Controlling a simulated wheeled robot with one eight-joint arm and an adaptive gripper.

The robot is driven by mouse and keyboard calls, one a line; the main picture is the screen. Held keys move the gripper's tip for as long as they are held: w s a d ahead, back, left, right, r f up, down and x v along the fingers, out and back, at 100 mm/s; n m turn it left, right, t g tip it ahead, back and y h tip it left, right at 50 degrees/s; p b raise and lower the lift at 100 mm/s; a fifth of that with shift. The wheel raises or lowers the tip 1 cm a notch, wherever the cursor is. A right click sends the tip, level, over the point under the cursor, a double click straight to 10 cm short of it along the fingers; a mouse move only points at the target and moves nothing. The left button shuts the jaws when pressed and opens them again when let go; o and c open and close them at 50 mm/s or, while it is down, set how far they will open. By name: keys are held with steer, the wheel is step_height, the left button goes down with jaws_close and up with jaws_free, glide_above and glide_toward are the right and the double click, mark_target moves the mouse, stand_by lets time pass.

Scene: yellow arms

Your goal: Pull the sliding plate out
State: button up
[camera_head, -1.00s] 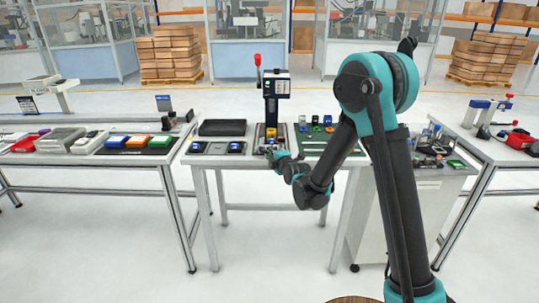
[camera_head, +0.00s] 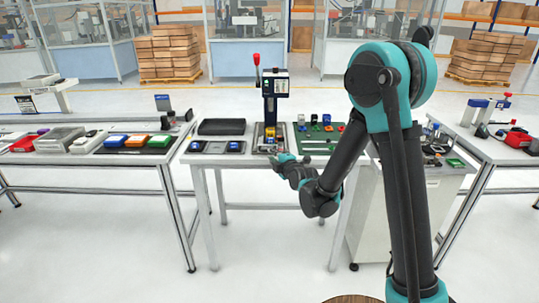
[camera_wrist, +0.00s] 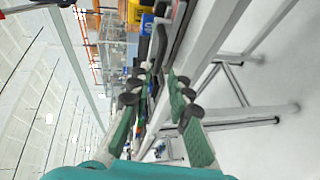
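The black hand press (camera_head: 276,85) with a red-tipped lever stands at the back of the middle table. At its foot, a small light base with yellow and blue parts (camera_head: 269,134) shows; I cannot clearly separate the sliding plate from it. My gripper (camera_head: 277,158) is at the table's front edge, just in front of the press foot. Yellow and blue parts (camera_wrist: 147,22) show beyond the fingertips. Whether a finger touches the plate is unclear.
A dark tray (camera_head: 222,127) and small blue-topped parts (camera_head: 234,147) are left of the press. A green mat (camera_head: 318,146) with several small parts is to the right. The left table (camera_head: 60,158) carries coloured boxes. The floor in front is clear.

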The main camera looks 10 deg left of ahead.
steer(key=v, duration=0.7)
steer(key=shift+s, duration=0.2)
steer(key=shift+d, duration=0.1)
steer(key=s+d+f+m+g+h, duration=0.25)
steer(key=d+m, duration=0.35)
steer(key=d, duration=0.4)
steer(key=s+d+f+m+g+h, duration=0.1)
steer(key=s+d+m+h, duration=0.3)
steer(key=d, duration=0.6)
steer(key=s+d+f+m+g+h, duration=0.1)
steer(key=s+d+f+m+g, duration=0.1)
steer(key=s+d+m, duration=0.5)
steer(key=s+d+f+m+g+h, duration=0.2)
steer(key=s+d+f+m, duration=0.2)
steer(key=s+d+m, duration=0.3)
steer(key=s+d, duration=0.1)
steer(key=s, duration=0.2)
steer(key=shift+s+d+g, duration=0.3)
steer(key=shift+d+g, duration=0.05)
steer(key=shift+d, duration=0.05)
steer(key=shift+f, duration=0.1)
